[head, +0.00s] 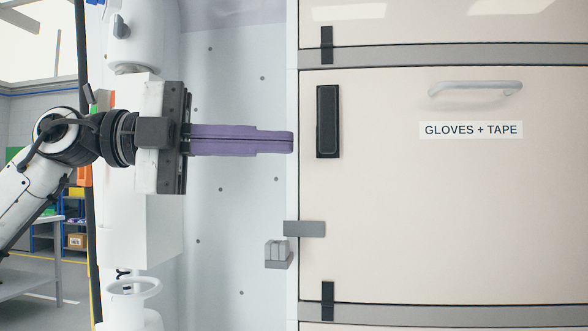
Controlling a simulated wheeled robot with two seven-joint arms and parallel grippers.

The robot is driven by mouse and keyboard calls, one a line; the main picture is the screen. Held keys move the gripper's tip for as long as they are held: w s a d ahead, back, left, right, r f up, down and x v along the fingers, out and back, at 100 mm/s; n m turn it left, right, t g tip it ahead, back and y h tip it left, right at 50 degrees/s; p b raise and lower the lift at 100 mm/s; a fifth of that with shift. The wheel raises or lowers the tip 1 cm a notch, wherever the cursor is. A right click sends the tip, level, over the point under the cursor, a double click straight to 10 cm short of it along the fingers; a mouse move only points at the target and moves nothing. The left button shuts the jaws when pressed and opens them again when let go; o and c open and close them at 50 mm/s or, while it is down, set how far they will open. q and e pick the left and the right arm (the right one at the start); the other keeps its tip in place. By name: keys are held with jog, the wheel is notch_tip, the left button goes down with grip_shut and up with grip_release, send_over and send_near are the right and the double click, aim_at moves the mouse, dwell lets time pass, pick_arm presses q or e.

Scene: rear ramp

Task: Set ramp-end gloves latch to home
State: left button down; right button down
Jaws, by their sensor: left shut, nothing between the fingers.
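The pale door labelled "GLOVES + TAPE" (430,220) fills the right side of the view and looks closed. A dark upright bar (327,122) sits on the door near its left edge. Lower down, a flat grey horizontal bar (304,228) straddles that edge. A small grey block (279,253) sits on the white panel just below and left of it. I cannot tell for sure which part is the latch. My left gripper (290,142) has long purple fingers, shut and empty, pointing right. Their tips end just left of the door edge, left of the dark bar. My right gripper is out of view.
A grey pull handle (475,88) is at the door's upper right. Black fittings (327,44) sit on the grey strips above and below the door. The white panel (235,225) left of the door is mostly clear. Shelving with boxes (76,225) stands far left.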

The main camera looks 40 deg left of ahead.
pick_arm(q)
jog(key=b+v, duration=0.2)
jog(key=v, duration=0.3)
jog(key=shift+s+a, duration=0.2)
jog(key=shift+s, duration=0.1)
